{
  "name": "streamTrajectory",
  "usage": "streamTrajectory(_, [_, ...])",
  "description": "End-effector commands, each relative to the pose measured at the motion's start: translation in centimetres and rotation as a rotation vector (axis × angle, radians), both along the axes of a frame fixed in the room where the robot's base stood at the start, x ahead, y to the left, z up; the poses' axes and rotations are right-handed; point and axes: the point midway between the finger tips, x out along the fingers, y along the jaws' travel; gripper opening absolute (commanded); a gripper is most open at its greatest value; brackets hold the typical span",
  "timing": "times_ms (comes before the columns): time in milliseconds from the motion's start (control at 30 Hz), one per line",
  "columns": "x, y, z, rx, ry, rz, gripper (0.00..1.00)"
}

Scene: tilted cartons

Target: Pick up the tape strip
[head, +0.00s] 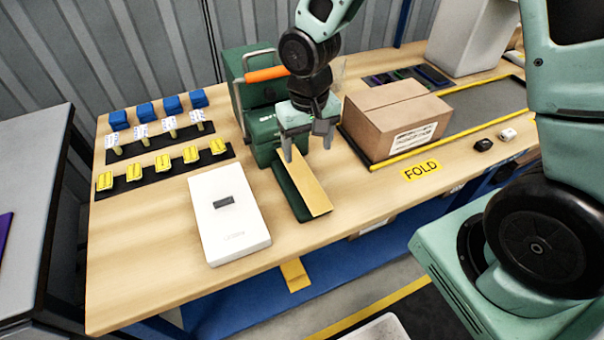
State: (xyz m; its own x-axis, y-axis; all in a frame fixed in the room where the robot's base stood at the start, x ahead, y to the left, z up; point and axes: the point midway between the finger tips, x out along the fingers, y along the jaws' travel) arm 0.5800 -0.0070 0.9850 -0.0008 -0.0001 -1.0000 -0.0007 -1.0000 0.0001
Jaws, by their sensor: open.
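The tape strip (307,183) is a long tan band. It lies along a dark green bed (322,214) that reaches forward from the green dispenser (262,133) on the table. My gripper (309,153) points down over the far end of the strip, with its two fingers apart. One finger is close to the left side of the strip and the other is to its right. I cannot tell whether either finger touches the strip. The strip's far end is partly hidden by the gripper.
A white box (228,214) lies just left of the strip. A brown carton (395,118) stands to the right, behind a yellow FOLD label (421,170). An orange-handled lever (266,74) rises beside my wrist. Rows of yellow clips (162,162) and blue blocks (159,109) sit left.

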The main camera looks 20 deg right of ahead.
Motion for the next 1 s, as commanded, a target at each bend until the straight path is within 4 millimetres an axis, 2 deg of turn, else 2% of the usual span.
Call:
streamTrajectory(100, [-0.1,0.0,-1.9,-0.001,0.003,0.002,0.71])
streamTrajectory(367, [0.1,0.1,-3.5,0.000,0.001,0.002,0.71])
streamTrajectory(700, [0.6,0.7,-7.6,-0.001,0.002,0.002,0.71])
streamTrajectory(1000, [0.6,0.7,-8.2,0.001,-0.001,0.000,0.71])
